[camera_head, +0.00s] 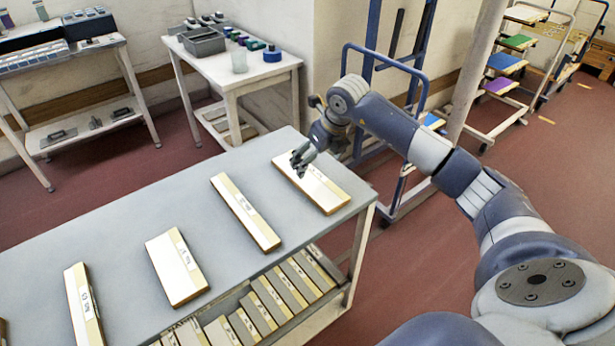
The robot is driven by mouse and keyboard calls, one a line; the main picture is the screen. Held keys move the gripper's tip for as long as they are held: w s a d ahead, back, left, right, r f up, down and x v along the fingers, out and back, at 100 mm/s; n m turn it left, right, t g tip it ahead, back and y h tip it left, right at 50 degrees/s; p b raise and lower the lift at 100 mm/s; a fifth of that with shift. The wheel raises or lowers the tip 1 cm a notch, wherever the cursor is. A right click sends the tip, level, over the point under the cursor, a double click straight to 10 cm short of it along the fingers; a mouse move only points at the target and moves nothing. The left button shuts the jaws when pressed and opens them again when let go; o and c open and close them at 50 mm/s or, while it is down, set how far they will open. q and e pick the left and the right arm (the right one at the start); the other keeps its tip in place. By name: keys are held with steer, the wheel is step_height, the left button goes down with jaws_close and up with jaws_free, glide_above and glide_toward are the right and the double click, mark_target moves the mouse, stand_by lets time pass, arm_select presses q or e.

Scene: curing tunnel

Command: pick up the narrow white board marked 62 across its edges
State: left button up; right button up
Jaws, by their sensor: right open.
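Several white boards with tan edges lie apart in a row on a grey table (130,212). Each has a small label, too small to read surely, so I cannot tell which is marked 62. A narrow board (250,222) lies mid-row, and another narrow board (76,285) lies at the front left. Wider boards lie between them (170,270) and at the far right end (325,196). My right gripper (299,164) is open, fingers down, over the far left part of the far right board. I cannot tell whether it touches. My left gripper is out of view.
A shelf under the table holds several more boards (270,300). Another board's edge shows at the left picture border. A white side table (262,78) with a grey bin (203,42) stands behind. A blue rack (372,70) stands behind my right arm. Bare table lies between the boards.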

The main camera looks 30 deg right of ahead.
mark_target(307, 176)
steer(key=shift+w+f, duration=0.2)
steer(key=shift+f, duration=0.25)
steer(key=shift+w+a+f, duration=0.1)
steer(key=shift+w+f, duration=0.05)
steer(key=shift+f, duration=0.15)
steer(key=x, duration=0.1)
steer(key=p+x, duration=0.2)
steer(key=x, duration=0.1)
steer(key=shift+s+a+f, duration=0.2)
steer(key=shift+s+a, duration=0.05)
steer(key=shift+a, duration=0.1)
steer(key=shift+w+f, duration=0.1)
steer(key=shift+f, duration=0.15)
steer(key=shift+w+f, duration=0.1)
steer(key=shift+c, duration=0.2)
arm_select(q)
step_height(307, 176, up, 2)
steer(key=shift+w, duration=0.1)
arm_select(e)
steer(key=c, duration=1.2)
